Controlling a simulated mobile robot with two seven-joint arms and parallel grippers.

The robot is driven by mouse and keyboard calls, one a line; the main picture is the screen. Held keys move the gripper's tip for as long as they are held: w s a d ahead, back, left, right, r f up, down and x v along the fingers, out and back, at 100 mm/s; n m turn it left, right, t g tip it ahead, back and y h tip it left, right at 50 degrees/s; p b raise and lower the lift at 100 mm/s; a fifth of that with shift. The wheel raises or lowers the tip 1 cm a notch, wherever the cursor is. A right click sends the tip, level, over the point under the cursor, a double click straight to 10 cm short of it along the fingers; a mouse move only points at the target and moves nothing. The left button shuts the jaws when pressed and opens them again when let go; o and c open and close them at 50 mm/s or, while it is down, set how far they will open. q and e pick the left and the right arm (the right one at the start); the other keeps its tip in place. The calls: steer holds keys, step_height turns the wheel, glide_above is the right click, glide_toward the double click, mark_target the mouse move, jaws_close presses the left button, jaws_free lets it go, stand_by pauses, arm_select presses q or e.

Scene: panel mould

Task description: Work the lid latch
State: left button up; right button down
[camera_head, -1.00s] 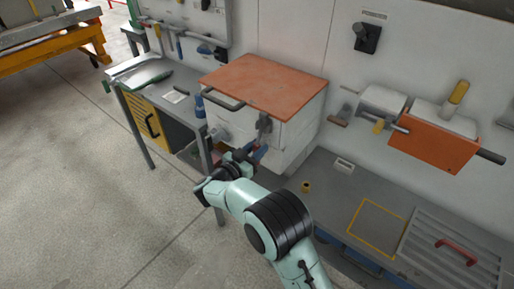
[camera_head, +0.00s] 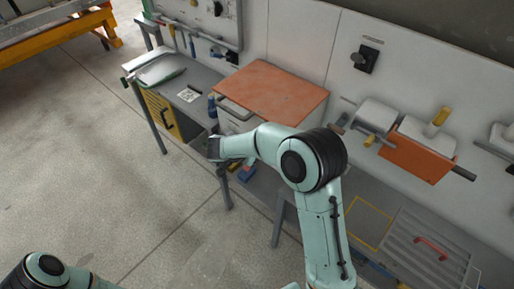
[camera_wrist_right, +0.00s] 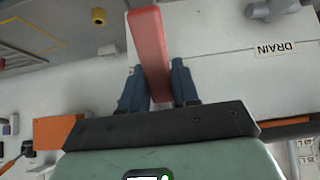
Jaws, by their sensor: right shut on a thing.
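The white box with an orange lid (camera_head: 268,90) stands against the wall in the head view, its lid lying flat on top. A red latch lever (camera_wrist_right: 149,40) shows in the right wrist view in front of the white box face. My right gripper (camera_wrist_right: 158,82) has its blue fingers on either side of the lever and is shut on it. In the head view, my right gripper (camera_head: 246,171) is low at the front of the box. My right arm hides most of the box front. My left gripper is not in view; only part of my left arm shows at bottom left.
A grey workbench (camera_head: 195,92) with a yellow cabinet (camera_head: 160,115) stands left of the box. An orange wall holder (camera_head: 415,160) and a black switch (camera_head: 365,57) are on the right wall. A lower grey bench carries a slatted panel (camera_head: 425,250).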

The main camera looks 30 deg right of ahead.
step_height(320, 180, up, 3)
steer(key=y, duration=0.2)
steer(key=g+y, duration=0.1)
steer(key=y, duration=0.1)
steer(key=shift+a+r+g, duration=0.15)
steer(key=shift+g, duration=0.15)
steer(key=shift+w+d+r+g+y, duration=0.1)
steer(key=shift+r+g+y, duration=0.35)
steer(key=shift+y, duration=0.35)
steer(key=shift+s+d+r+g+y, duration=0.1)
steer(key=shift+r+g+y, duration=0.1)
steer(key=shift+r+y, duration=0.5)
steer(key=shift+w+d+r+g+y, duration=0.1)
steer(key=shift+r+g+y, duration=0.25)
steer(key=shift+y, duration=0.55)
steer(key=c, duration=0.9)
jaws_free()
steer(key=shift+r, duration=0.1)
steer(key=r, duration=0.8)
steer(key=d+r, duration=0.1)
steer(key=r, duration=0.4)
steer(key=shift+w+d+r, duration=0.1)
steer(key=shift+w, duration=0.1)
